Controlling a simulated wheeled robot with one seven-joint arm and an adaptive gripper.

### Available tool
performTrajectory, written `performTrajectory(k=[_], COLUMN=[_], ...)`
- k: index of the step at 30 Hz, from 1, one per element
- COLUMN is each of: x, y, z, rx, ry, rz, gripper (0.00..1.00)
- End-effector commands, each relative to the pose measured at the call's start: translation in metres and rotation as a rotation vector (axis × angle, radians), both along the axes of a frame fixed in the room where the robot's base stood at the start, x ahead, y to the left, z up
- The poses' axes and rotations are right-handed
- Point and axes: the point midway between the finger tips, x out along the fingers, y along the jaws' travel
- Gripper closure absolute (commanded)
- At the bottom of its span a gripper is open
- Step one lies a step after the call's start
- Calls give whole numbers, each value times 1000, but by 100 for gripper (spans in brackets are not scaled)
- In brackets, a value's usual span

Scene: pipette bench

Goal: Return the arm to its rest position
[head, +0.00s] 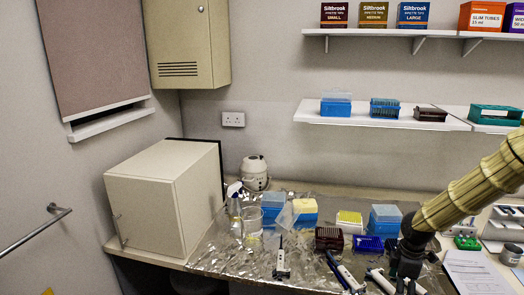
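My arm, in a ribbed straw-coloured sleeve (470,185), reaches in from the right edge of the head view. My dark gripper (403,283) points down over the front right of the foil-covered bench. Its fingers are small and dark, and I cannot tell whether they are open or shut. A white and blue pipette (380,281) lies beside and partly behind it; I cannot tell whether they touch.
Blue tip boxes (385,219), a dark red rack (328,239), a blue rack (369,245) and a glass beaker (253,226) crowd the bench. A cream cabinet (165,195) stands left. A paper sheet (474,271) lies right. Shelves (375,120) hang behind. Bare foil (225,255) shows at front left.

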Motion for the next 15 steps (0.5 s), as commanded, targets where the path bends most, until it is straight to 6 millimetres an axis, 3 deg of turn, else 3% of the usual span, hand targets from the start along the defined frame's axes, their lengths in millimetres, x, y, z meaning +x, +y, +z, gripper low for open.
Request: performTrajectory(k=[11, 15], x=[-32, -58], y=[43, 78], z=[-88, -130], rx=[99, 131], ry=[17, 33], rz=[-148, -249], gripper=[9, 9])
